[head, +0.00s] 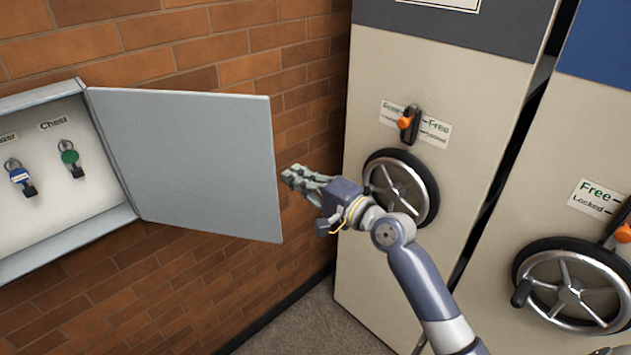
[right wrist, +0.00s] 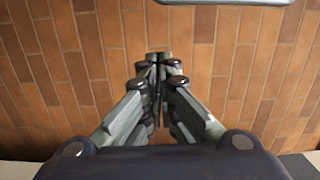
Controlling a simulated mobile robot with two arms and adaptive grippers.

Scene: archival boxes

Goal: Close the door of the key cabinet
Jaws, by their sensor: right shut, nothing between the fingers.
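The key cabinet (head: 66,226) is on the brick wall at the left of the head view. Its grey door (head: 195,160) stands wide open, swung out to the right of the box. My right gripper (head: 288,176) is shut and empty, just right of the door's free edge, with a small gap showing in the picture. In the right wrist view the shut fingers (right wrist: 158,62) point at the brick wall. A pale grey edge, likely the door's (right wrist: 225,1), shows at the top of that view. My left gripper is not in view.
Keys with a blue tag (head: 19,176) and a green tag (head: 69,157) hang inside the cabinet. Beige shelving units with a handwheel (head: 425,190) and a second handwheel (head: 590,295) stand at the right. Carpeted floor (head: 310,325) shows below.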

